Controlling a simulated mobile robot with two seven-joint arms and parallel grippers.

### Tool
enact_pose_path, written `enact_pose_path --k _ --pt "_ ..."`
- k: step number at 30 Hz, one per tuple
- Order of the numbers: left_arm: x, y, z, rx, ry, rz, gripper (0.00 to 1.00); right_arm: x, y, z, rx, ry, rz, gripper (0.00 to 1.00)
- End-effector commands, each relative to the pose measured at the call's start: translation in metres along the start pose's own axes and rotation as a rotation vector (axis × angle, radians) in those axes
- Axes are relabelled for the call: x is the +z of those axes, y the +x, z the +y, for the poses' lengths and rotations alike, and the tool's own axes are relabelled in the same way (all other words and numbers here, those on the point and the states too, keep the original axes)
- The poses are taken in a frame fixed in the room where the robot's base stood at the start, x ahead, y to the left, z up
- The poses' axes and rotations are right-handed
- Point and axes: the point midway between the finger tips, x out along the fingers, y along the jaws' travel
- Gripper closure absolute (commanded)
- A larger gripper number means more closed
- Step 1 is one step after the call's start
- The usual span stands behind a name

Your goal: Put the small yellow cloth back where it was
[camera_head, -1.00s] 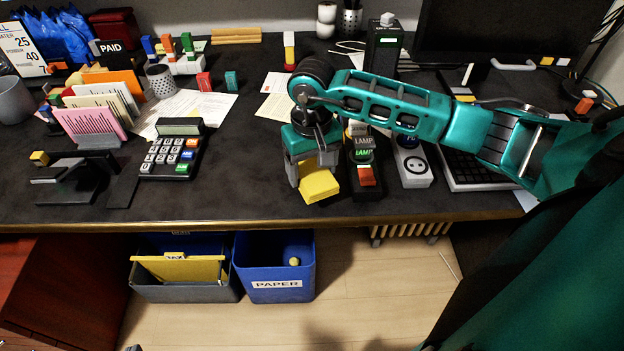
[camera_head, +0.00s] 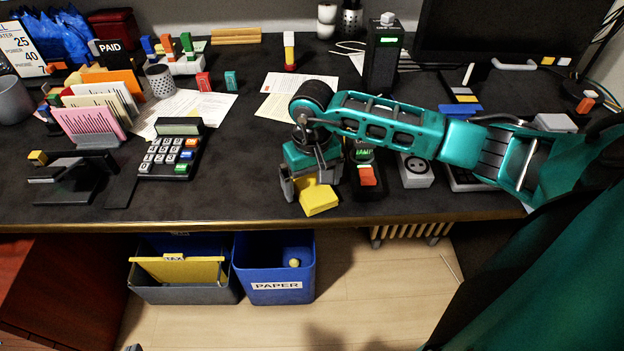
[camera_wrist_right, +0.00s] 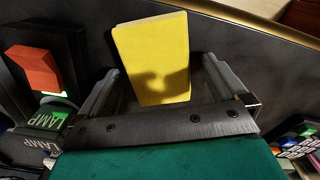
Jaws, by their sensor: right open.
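The small yellow cloth (camera_head: 319,199) lies as a folded block on the dark desk near its front edge. My right gripper (camera_head: 308,190) is open just above and behind it. In the right wrist view the yellow cloth (camera_wrist_right: 155,58) shows ahead of and between the two spread fingers (camera_wrist_right: 158,88), with dark space visible on both sides of it. I cannot tell how far the fingers reach down around it. My left gripper is not in view.
A black lamp switch box with a red rocker (camera_head: 367,175) stands close to the right of the gripper. A calculator (camera_head: 172,150) lies to the left. A blue paper bin (camera_head: 277,285) and a grey box (camera_head: 190,291) stand on the floor below the desk edge. The desk between calculator and gripper is clear.

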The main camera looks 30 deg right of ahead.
Motion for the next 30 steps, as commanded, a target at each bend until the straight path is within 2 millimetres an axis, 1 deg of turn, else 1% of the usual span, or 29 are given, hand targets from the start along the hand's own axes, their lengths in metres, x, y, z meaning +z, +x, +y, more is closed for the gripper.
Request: enact_pose_path --k 5,9,11,17,21,25,30 --pt "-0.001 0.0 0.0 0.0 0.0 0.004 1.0 0.0 0.0 0.0 0.0 0.0 -0.001 0.01" --pt "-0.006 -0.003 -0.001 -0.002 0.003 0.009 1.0 0.0 -0.008 0.0 0.0 -0.001 0.0 0.01" --pt "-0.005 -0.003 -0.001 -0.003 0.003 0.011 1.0 -0.001 -0.017 0.0 -0.001 -0.001 0.004 0.01" --pt "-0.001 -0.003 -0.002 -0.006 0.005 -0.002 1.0 -0.001 -0.061 0.0 0.001 -0.002 0.005 0.01" --pt "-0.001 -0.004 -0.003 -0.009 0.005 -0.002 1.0 -0.001 -0.09 0.0 0.0 -0.002 0.004 0.01" --pt "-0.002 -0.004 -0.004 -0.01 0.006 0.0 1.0 -0.001 -0.11 0.0 0.0 0.0 0.002 0.01" --pt "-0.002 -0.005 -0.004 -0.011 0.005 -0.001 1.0 0.0 -0.122 0.0 0.0 0.0 0.0 0.01"
